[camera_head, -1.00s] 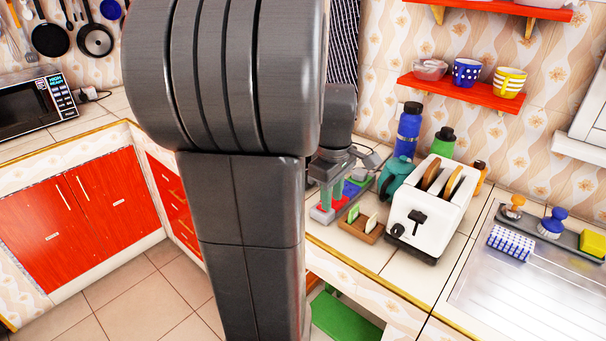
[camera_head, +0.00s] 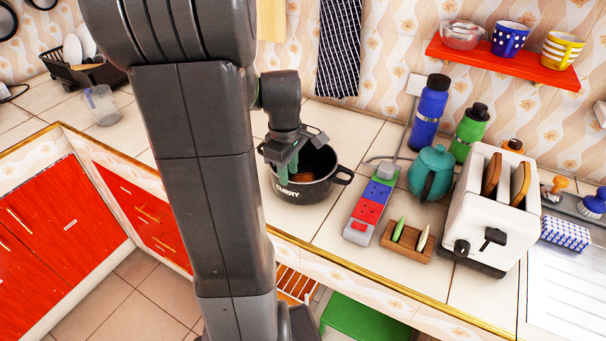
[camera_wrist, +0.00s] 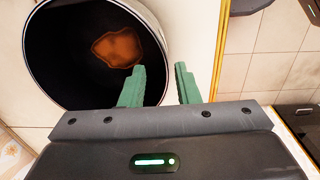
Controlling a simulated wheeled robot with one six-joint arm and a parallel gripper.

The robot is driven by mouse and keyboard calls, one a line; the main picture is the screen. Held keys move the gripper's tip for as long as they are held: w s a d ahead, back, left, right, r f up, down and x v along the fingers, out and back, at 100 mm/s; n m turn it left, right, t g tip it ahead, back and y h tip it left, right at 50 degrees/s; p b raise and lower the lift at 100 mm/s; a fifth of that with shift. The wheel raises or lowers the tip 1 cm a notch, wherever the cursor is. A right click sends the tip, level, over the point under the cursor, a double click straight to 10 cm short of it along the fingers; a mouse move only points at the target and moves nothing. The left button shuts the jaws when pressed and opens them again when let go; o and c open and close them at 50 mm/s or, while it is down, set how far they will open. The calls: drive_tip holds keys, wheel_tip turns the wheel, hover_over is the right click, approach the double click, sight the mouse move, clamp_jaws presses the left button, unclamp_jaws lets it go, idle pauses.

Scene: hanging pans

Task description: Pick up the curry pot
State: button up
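The black curry pot (camera_head: 312,192) stands upright on the tiled counter, with "CURRY" lettering on its front and a handle at right. In the wrist view, the pot (camera_wrist: 72,65) shows its dark inside with a brown-orange patch at the bottom. My gripper (camera_head: 287,173) is at the near left rim of the pot. In the wrist view, the green fingers of my gripper (camera_wrist: 161,85) are spread apart. One finger overlaps the inside of the pot and the other is outside it, with the rim line between them. I cannot tell whether either finger touches the rim.
A power strip (camera_head: 371,205), a wooden holder (camera_head: 407,243), a teal teapot (camera_head: 431,172) and a white toaster (camera_head: 492,215) stand right of the pot. Blue (camera_head: 428,112) and green (camera_head: 467,132) bottles stand behind. A clear cup (camera_head: 101,105) is at left. The counter's front edge (camera_head: 330,263) is close.

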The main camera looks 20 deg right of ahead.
hover_over(287, 201)
drive_tip(key=shift+f, duration=2.75)
clamp_jaws()
